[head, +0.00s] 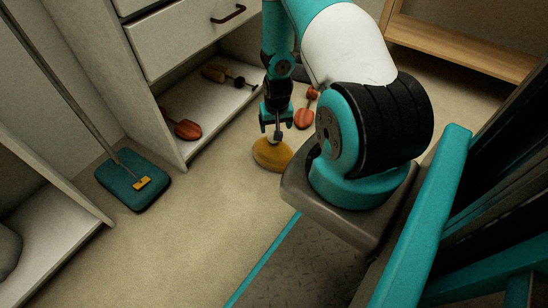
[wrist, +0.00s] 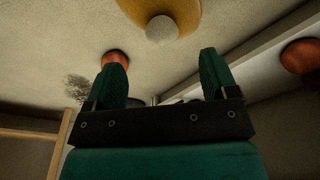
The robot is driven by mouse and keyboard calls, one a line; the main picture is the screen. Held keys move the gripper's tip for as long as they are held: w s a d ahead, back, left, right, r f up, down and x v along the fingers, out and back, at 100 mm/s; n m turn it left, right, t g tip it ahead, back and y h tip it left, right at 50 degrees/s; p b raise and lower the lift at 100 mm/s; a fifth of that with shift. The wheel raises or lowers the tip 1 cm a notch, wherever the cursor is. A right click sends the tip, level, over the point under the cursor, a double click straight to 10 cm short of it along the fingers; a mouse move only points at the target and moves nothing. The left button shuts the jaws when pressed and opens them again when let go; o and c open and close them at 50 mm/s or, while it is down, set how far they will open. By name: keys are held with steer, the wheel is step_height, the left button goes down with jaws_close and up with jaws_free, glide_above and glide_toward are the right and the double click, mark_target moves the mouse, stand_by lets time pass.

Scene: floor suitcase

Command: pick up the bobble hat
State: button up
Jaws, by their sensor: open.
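The bobble hat (head: 270,154) is mustard yellow with a pale bobble on top. It sits on the floor in front of the white cabinet. In the wrist view the hat (wrist: 184,10) is cut off by the top edge, with its bobble (wrist: 160,29) facing the camera. My gripper (head: 276,121) points down just above the hat, over the bobble. In the wrist view my gripper's fingers (wrist: 160,72) are spread with nothing between them, and the bobble shows beyond the tips. Whether a finger touches the bobble cannot be told.
An orange-red object (head: 304,116) lies on the floor right of my gripper. The cabinet's low shelf (head: 200,105) holds another red object (head: 187,129) and a brown one (head: 213,73). A teal mop head (head: 120,185) stands at left. The floor in front is clear.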

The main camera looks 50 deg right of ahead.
mark_target(274, 148)
steer(key=f, duration=0.1)
steer(key=f+b, duration=0.1)
steer(key=f, duration=0.2)
steer(key=shift+w+d+b, duration=0.15)
steer(key=shift+w+b, duration=0.1)
steer(key=shift+b, duration=0.05)
steer(key=f+b, duration=0.3)
steer(key=w+d+f+b, duration=0.1)
steer(key=f, duration=0.1)
steer(key=shift+w+f+b, duration=0.1)
steer(key=shift+b, duration=0.2)
steer(key=c, duration=1.3)
